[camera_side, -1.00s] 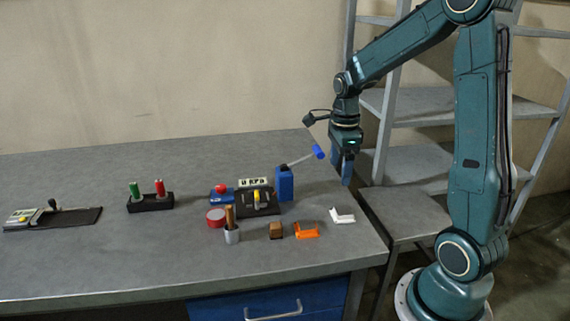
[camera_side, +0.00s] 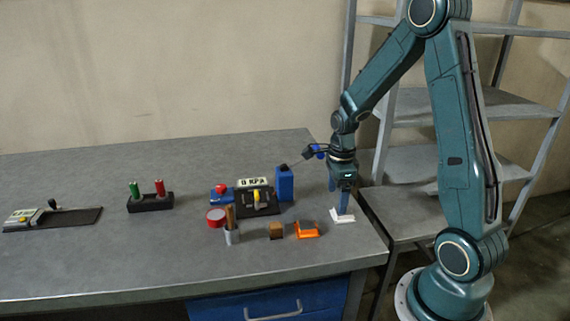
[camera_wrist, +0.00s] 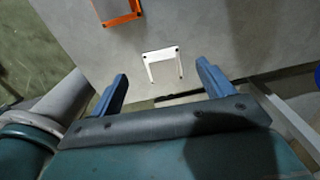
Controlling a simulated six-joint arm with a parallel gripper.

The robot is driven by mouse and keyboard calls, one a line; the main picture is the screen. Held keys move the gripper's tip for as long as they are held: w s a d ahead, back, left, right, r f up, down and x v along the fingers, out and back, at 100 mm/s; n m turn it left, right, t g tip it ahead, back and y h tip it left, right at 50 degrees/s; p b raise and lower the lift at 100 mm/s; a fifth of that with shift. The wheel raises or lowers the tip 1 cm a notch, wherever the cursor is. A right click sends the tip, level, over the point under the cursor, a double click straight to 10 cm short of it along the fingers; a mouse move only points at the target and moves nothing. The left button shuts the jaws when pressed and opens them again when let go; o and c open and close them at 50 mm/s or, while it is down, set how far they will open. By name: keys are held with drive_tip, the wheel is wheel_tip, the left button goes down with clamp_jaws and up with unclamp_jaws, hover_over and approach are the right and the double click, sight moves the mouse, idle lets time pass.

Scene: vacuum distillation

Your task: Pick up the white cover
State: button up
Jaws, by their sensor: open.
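The white cover (camera_side: 337,217) lies on the table near its right edge. In the wrist view the white cover (camera_wrist: 161,56) looks like a small three-sided frame with two legs. My gripper (camera_side: 340,206) is low over it in the side view, and a blue finger partly hides it. In the wrist view my gripper (camera_wrist: 163,84) shows two blue fingers spread wide, with the cover ahead of and between them. Nothing is held. I cannot tell whether a fingertip touches the cover or table.
An orange part (camera_side: 306,230) lies just left of the cover, also in the wrist view (camera_wrist: 117,9). A brown block (camera_side: 276,231), a grey cup with sticks (camera_side: 232,236) and a blue container (camera_side: 285,184) stand further left. The table's right edge is close.

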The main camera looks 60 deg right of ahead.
sight(336, 211)
drive_tip(key=shift+f, duration=0.1)
drive_tip(key=shift+d+f, duration=0.15)
drive_tip(key=shift+f, duration=2.35)
drive_tip(key=shift+c, duration=0.2)
drive_tip(key=c, duration=1.2)
drive_tip(key=shift+r, duration=0.2)
wheel_tip(336, 211, up, 20)
drive_tip(key=shift+f, duration=0.15)
